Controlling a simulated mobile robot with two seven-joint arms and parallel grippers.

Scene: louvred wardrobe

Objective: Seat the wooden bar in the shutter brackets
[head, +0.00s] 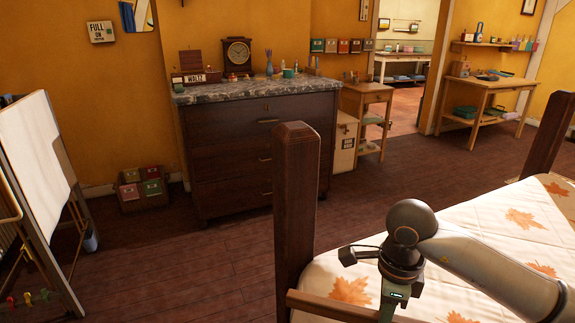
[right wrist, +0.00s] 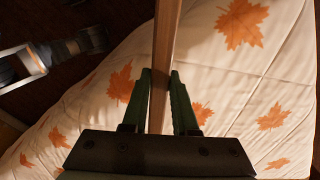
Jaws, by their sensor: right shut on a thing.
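My right gripper (head: 388,308) reaches in from the right in the head view, pointing down near the bed. In the right wrist view its two green fingers (right wrist: 160,78) are shut on the wooden bar (right wrist: 168,35), one on each side. The bar runs up and out of the top of that view. In the head view the bar (head: 330,303) lies across the bottom, its left end in front of the dark bedpost; whether they touch cannot be told. The shutter brackets and the louvred wardrobe do not show. My left gripper is not in view.
The dark bedpost (head: 295,200) stands close by at the bed's corner. The bed has a white leaf-patterned quilt (head: 475,225). A marble-topped dresser (head: 255,150) stands against the wall, and a white board (head: 35,165) at left.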

